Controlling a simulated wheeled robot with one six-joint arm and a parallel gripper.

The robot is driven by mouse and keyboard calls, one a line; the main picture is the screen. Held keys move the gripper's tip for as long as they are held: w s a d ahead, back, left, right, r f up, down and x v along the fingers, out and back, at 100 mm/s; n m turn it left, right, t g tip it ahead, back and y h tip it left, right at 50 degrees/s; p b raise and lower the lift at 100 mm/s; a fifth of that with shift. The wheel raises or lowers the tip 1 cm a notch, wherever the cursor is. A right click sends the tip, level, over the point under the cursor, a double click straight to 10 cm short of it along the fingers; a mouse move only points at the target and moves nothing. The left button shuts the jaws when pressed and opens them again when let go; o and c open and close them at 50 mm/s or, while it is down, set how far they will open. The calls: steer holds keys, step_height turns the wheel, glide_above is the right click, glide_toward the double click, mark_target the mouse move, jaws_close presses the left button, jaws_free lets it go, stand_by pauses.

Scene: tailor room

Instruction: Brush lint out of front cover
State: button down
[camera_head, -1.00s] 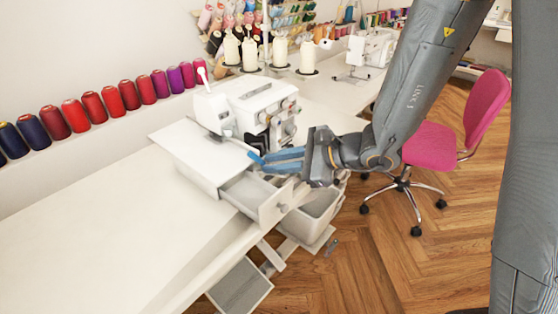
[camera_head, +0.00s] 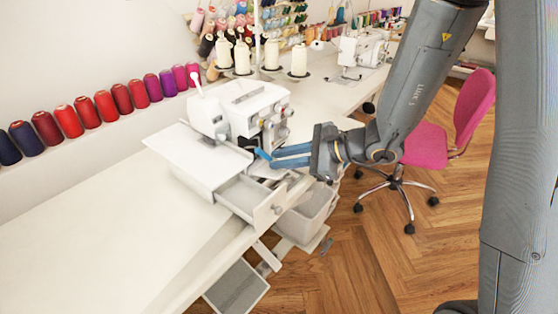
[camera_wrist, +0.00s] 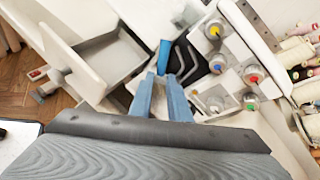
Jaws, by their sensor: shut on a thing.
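The white overlock sewing machine (camera_head: 243,105) stands on the table with its front side open, showing a dark inside and metal parts. In the wrist view its colored dials (camera_wrist: 232,65) and open front (camera_wrist: 192,60) are close ahead. My gripper (camera_head: 278,156) has blue fingers, which also show in the wrist view (camera_wrist: 160,85). It is shut on a small blue tool (camera_wrist: 164,57), likely the brush, whose tip (camera_head: 262,154) points at the machine's lower front. I cannot tell whether the tip touches the machine. No lint can be made out.
An open grey drawer (camera_head: 240,196) juts out below the machine, left of my gripper. A light bin (camera_head: 316,207) hangs at the table edge. Thread cones (camera_head: 272,55) stand behind the machine. A pink chair (camera_head: 425,145) stands at right. The table (camera_head: 110,230) is clear at left.

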steer(key=shift+w+d, duration=0.35)
steer(key=shift+w, duration=0.1)
steer(key=shift+s+a, duration=0.75)
steer(key=shift+s, duration=0.2)
steer(key=shift+w+d+f, duration=0.15)
steer(key=shift+w+d, duration=0.05)
steer(key=shift+w, duration=0.5)
steer(key=shift+w+d+f, duration=0.1)
steer(key=shift+w+d, duration=0.05)
steer(key=shift+w, duration=0.55)
steer(key=shift+w+d+p, duration=0.35)
steer(key=shift+w+d, duration=0.35)
steer(key=shift+w, duration=0.25)
steer(key=shift+s+a, duration=0.75)
steer(key=shift+s, duration=0.15)
steer(key=shift+s+d+r+p, duration=0.15)
steer(key=shift+s+d+r, duration=0.15)
steer(key=shift+s+d, duration=0.3)
steer(key=shift+s+d+r+p, duration=0.15)
steer(key=shift+s+d+r, duration=0.15)
steer(key=shift+s+d, duration=0.25)
steer(key=shift+s+a+r+p, duration=0.25)
steer(key=shift+s+a+r, duration=0.1)
steer(key=shift+a+r, duration=0.4)
steer(key=shift+s+a+r+p, duration=0.35)
steer(key=shift+a+r, duration=0.15)
steer(key=shift+r, duration=0.4)
steer(key=shift+s+a+r+p, duration=0.2)
steer(key=shift+s+a+r, duration=0.15)
steer(key=shift+a+r, duration=0.4)
